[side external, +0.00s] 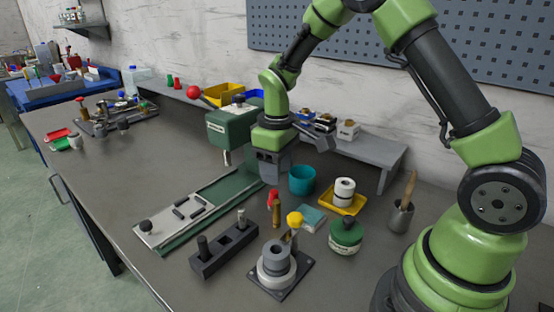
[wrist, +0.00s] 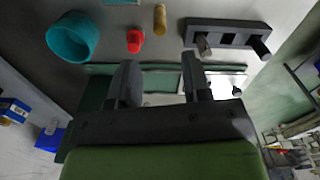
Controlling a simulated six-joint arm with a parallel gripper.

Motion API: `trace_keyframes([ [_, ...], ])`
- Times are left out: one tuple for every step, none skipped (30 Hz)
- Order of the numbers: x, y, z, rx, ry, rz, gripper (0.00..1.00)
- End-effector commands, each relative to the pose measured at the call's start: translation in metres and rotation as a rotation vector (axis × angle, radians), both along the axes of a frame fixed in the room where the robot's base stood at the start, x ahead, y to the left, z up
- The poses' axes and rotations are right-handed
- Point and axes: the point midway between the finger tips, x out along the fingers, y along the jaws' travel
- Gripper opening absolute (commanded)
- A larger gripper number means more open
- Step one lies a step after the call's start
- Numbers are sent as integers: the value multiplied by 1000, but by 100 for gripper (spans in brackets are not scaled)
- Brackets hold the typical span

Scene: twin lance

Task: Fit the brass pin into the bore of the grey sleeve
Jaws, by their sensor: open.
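The brass pin (side external: 276,212) stands upright on the bench, just in front of my gripper, with a small red-topped item beside it. The pin also shows near the top of the wrist view (wrist: 160,19). A grey ring-like cylinder, which looks like the grey sleeve (side external: 277,252), sits upright in a fixture on a dark square plate at the front; its bore faces up. My gripper (side external: 270,174) hangs above the bench behind the pin. Its two fingers (wrist: 160,80) are apart with nothing between them in the wrist view.
A dark block with pegs (side external: 222,252) lies left of the sleeve. A yellow-knobbed lever (side external: 295,220) rises behind the sleeve. A teal cup (side external: 302,179), yellow tray (side external: 342,205) and green jar (side external: 346,236) stand to the right. The green press (side external: 231,128) is close behind my gripper.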

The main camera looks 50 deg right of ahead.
Motion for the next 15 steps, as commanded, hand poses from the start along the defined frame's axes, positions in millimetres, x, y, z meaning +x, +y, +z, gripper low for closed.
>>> trace_keyframes([
  [1, 0, 7, 0, -4, 1, 44],
  [0, 0, 10, -1, -2, 1, 44],
  [0, 0, 14, 0, -3, 0, 44],
  [0, 0, 16, 1, -4, -1, 44],
  [0, 1, 19, 1, -6, -4, 44],
  [-2, 1, 25, 2, -14, -10, 44],
  [-3, 2, 30, 4, -23, -17, 44],
  [-5, 3, 37, 6, -36, -27, 44],
  [-8, 6, 48, 11, -57, -46, 44],
  [-12, 8, 58, 15, -78, -62, 44],
  [-17, 10, 69, 21, -101, -84, 44],
  [-24, 14, 83, 31, -134, -113, 44],
  [-31, 16, 94, 40, -159, -136, 44],
  [-39, 19, 105, 51, -185, -162, 44],
  [-49, 23, 118, 67, -219, -195, 44],
])
